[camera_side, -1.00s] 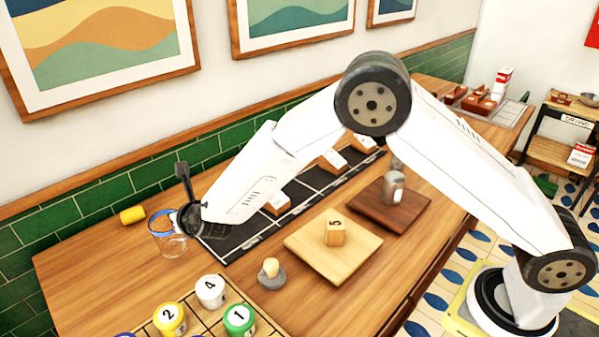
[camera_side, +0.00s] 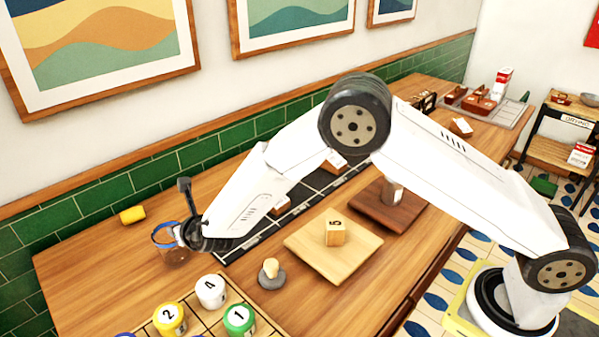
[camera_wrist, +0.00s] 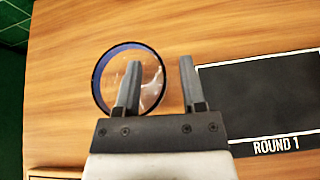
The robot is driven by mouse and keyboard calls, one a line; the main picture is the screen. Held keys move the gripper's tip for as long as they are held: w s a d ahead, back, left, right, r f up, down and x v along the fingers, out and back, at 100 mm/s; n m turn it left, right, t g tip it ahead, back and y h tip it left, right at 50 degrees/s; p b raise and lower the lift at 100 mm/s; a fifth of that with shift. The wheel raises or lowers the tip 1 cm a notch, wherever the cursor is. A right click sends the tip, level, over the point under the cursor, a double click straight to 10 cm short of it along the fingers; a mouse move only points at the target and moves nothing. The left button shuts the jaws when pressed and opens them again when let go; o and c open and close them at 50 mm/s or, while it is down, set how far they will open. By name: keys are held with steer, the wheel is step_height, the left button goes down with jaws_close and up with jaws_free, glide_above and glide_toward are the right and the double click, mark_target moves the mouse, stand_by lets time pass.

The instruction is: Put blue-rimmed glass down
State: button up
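The blue-rimmed glass (camera_side: 172,255) is clear and stands upright at the left part of the wooden table, and it appears to rest on the tabletop. My gripper (camera_side: 178,236) is low at its right side in the side view, partly covering it. In the wrist view the fingers of my gripper (camera_wrist: 160,80) are spread apart. The left finger overlaps the round opening of the glass (camera_wrist: 98,88), and the right finger is outside the rim. A gap shows between the right finger and the rim. Contact at the left finger cannot be told.
A black board (camera_wrist: 265,95) marked "ROUND 1" lies right of the glass. A yellow cylinder (camera_side: 132,215) lies behind it. Numbered cups, including a white one (camera_side: 210,291), stand in front. A grey-based knob (camera_side: 271,274) and a light wooden board (camera_side: 305,247) are to the right.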

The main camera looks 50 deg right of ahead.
steer(key=shift+r, duration=0.15)
steer(key=shift+v, duration=0.8)
steer(key=v, duration=1)
steer(key=shift+s, duration=0.2)
steer(key=s+d+m+g+h, duration=0.2)
steer(key=s+d+m+g, duration=0.15)
steer(key=d+m, duration=0.45)
steer(key=s+d+m+g+h, duration=0.2)
steer(key=s+d+m+g, duration=0.15)
steer(key=d+m, duration=0.4)
steer(key=s+d+m+g+y, duration=0.1)
steer(key=s+d+m+y, duration=0.1)
steer(key=s+d+m, duration=0.2)
steer(key=s+d+m+g+y, duration=0.1)
steer(key=s+d+m, duration=0.3)
steer(key=s+m, duration=0.5)
steer(key=m+y, duration=0.1)
steer(key=m, duration=0.5)
steer(key=shift+s+d+r+g, duration=0.25)
steer(key=shift+s+r+g, duration=0.05)
steer(key=shift+s, duration=0.1)
